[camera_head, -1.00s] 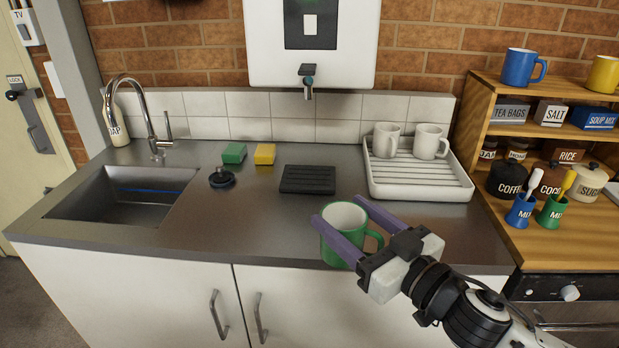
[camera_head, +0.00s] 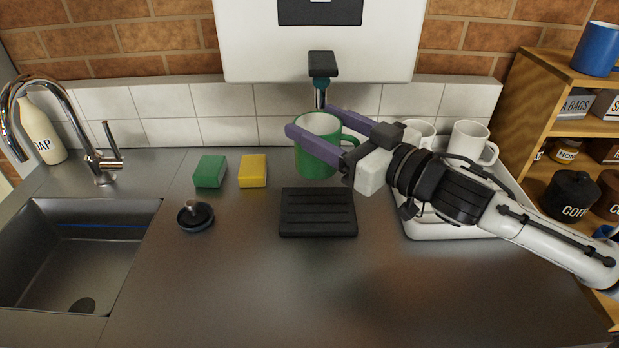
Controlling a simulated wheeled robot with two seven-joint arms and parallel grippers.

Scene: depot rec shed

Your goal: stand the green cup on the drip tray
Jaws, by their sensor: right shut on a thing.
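The green cup (camera_head: 316,161), white inside, is upright between the purple fingers of my right gripper (camera_head: 309,120), which is shut on it. The cup's handle points right, towards the gripper's body. The black ribbed drip tray (camera_head: 318,226) lies flat on the steel counter and looks empty. In the picture the cup appears just above the tray's far edge, below the spout (camera_head: 322,66) of the white wall heater. I cannot tell exactly how high the cup is over the counter. My left gripper is not in view.
A green sponge (camera_head: 209,171), a yellow sponge (camera_head: 252,171) and a dark sink plug (camera_head: 195,215) lie left of the tray. The sink (camera_head: 60,260) is further left. The front counter is clear.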

